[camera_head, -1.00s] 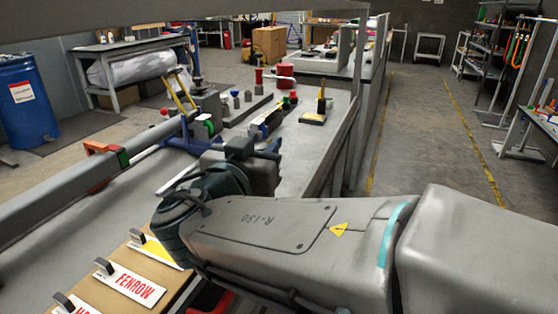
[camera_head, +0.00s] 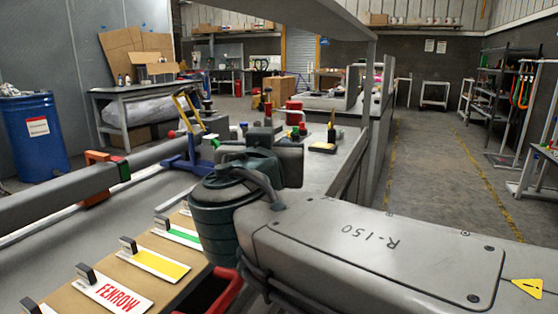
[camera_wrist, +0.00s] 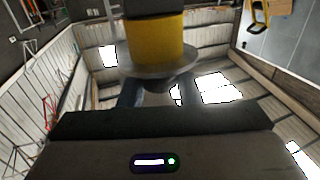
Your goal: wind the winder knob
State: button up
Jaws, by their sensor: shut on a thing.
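In the wrist view, a yellow cylinder (camera_wrist: 152,40) with a wide grey collar (camera_wrist: 128,66) fills the top middle. A dark, narrower round part (camera_wrist: 170,84), perhaps the winder knob, shows under the collar. My gripper (camera_wrist: 160,97) has its two dark fingers on either side of this part and is shut on it. The fingertips are partly hidden against the collar. In the head view my arm covers the lower right, and my gripper and the held part cannot be made out there.
A long grey beam (camera_head: 70,190) with an orange clamp (camera_head: 98,180) lies at left. Sample plates (camera_head: 155,262) stand on a board in front. A bench with small tools, including a red-topped piece (camera_head: 268,97), lies beyond my arm. The aisle (camera_head: 420,165) at right is clear.

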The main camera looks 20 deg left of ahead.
jog(key=shift+f+y+b, duration=0.25)
jog(key=shift+y+b, duration=0.05)
jog(key=shift+b, duration=0.1)
jog(key=n+g+y+b, duration=0.1)
jog(key=n+y+b, duration=0.1)
jog(key=y+b, duration=0.1)
jog(key=shift+r+n+g+y+b, duration=0.25)
jog(key=shift+n+g+y+b, duration=0.2)
jog(key=shift+n+g+y, duration=0.75)
jog(key=shift+n+y, duration=0.3)
jog(key=shift+y, duration=0.2)
jog(key=shift+r+n+g+y+p, duration=0.1)
jog(key=shift+n+g+y+p, duration=0.25)
jog(key=shift+p, duration=0.2)
jog(key=shift+n+g+y+p, duration=0.65)
jog(key=shift+g+y+p, duration=0.25)
jog(key=shift+p, duration=0.45)
jog(key=n+g+y+p, duration=0.1)
jog(key=p, duration=0.3)
jog(key=shift+r+g+y, duration=0.15)
jog(key=shift+g+y, duration=0.1)
jog(key=shift+g, duration=0.1)
